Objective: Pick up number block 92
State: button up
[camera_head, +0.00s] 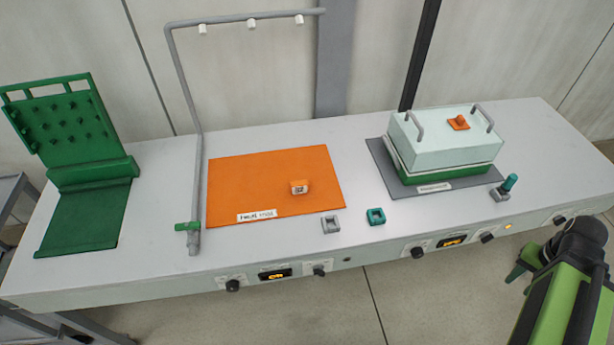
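A small orange block (298,187) with a pale label on its front face sits on the orange mat (240,180), right of the mat's middle. The marking on its label is too small to read, so I cannot tell whether it is number block 92. Part of my green and black arm shows at the lower right, off the bench's front edge. A dark green tip, probably part of my gripper (522,268), points down there, far to the right of the block. Its fingers are not clear enough to tell open from shut.
A grey square holder (330,224) and a teal one (376,216) sit near the front edge. A lidded box (445,140) stands on a dark mat (383,170). A grey pipe frame (182,100) rises left of the orange mat. A green peg rack (65,125) stands far left.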

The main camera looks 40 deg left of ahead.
aim_at(299, 187)
jog(key=u, duration=3.55)
jog(key=i, duration=1)
jog(key=k, duration=0.9)
jog(key=z, duration=0.2)
jog(key=i, duration=0.9)
jog(key=u, duration=0.1)
